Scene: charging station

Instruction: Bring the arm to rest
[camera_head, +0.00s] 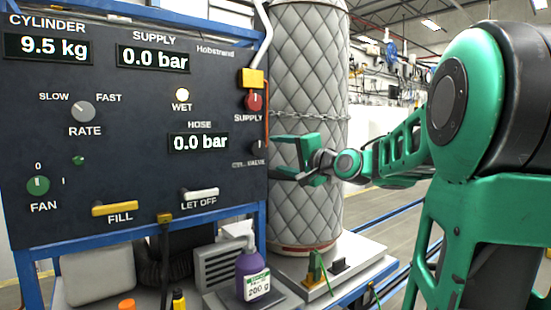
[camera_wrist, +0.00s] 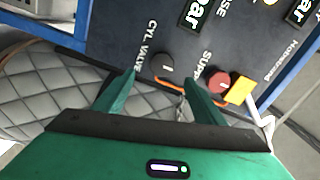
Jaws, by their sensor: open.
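My arm (camera_head: 405,155) is green and black and reaches in from the right. My gripper (camera_head: 275,158) is open, in front of the quilted cylinder at the panel's right edge. In the wrist view my gripper (camera_wrist: 158,82) points at the panel with its two green fingers apart. The dark cylinder valve knob (camera_wrist: 167,66) shows between and beyond the fingertips, with nothing seen held. In the head view this knob (camera_head: 259,147) is just left of the fingers. I cannot tell the exact gap between them.
The dark control panel (camera_head: 110,185) fills the left, with a red supply knob (camera_head: 254,103) and yellow tag (camera_head: 252,78) above the gripper. A chain crosses the grey quilted cylinder (camera_head: 305,90). A purple bottle (camera_head: 252,270) stands below. Open floor lies behind my arm.

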